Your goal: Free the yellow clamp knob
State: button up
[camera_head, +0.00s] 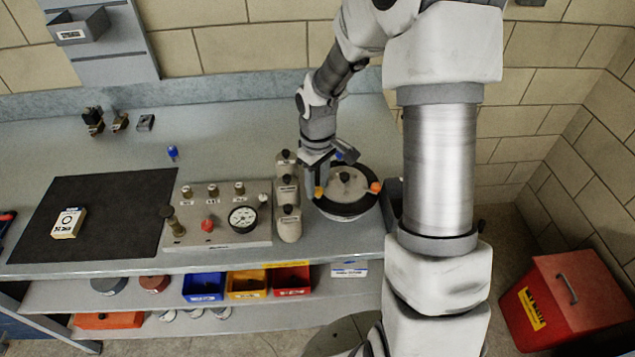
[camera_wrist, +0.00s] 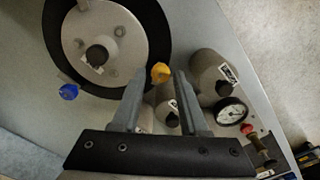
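The yellow clamp knob (camera_head: 318,191) sits at the left rim of a round pot with a grey lid (camera_head: 350,178) and a dark rim. In the wrist view the yellow knob (camera_wrist: 161,72) appears between my two fingertips, with a gap on each side. My gripper (camera_head: 318,172) points down over the left side of the pot; in the wrist view (camera_wrist: 160,76) its fingers are apart and hold nothing. I cannot tell how far the tips are above the knob. A blue knob (camera_wrist: 69,91) and an orange knob (camera_head: 375,187) are also at the rim.
Several small grey canisters (camera_head: 288,222) stand close to the pot's left. Beside them is a panel with a gauge (camera_head: 243,218) and valves. A black mat (camera_head: 100,205) lies farther left. A loose blue item (camera_head: 173,153) stands on the bench, whose back part is mostly clear.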

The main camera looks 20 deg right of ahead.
aim_at(318, 189)
jog(key=shift+o, duration=0.8)
notch_tip(318, 189, up, 17)
jog(key=shift+r+p, duration=0.2)
jog(key=shift+p, duration=0.25)
jog(key=s+a+r+m+t, duration=0.1)
jog(key=s+r+m+t, duration=0.1)
jog(key=s, duration=0.8)
jog(key=s+r+m+t, duration=0.3)
jog(key=s+r+m, duration=0.1)
jog(key=s, duration=0.6)
jog(key=shift+a+r+t, duration=0.3)
jog(key=shift+a+r, duration=0.05)
jog(key=shift+r, duration=0.5)
jog(key=shift+s+d, duration=0.1)
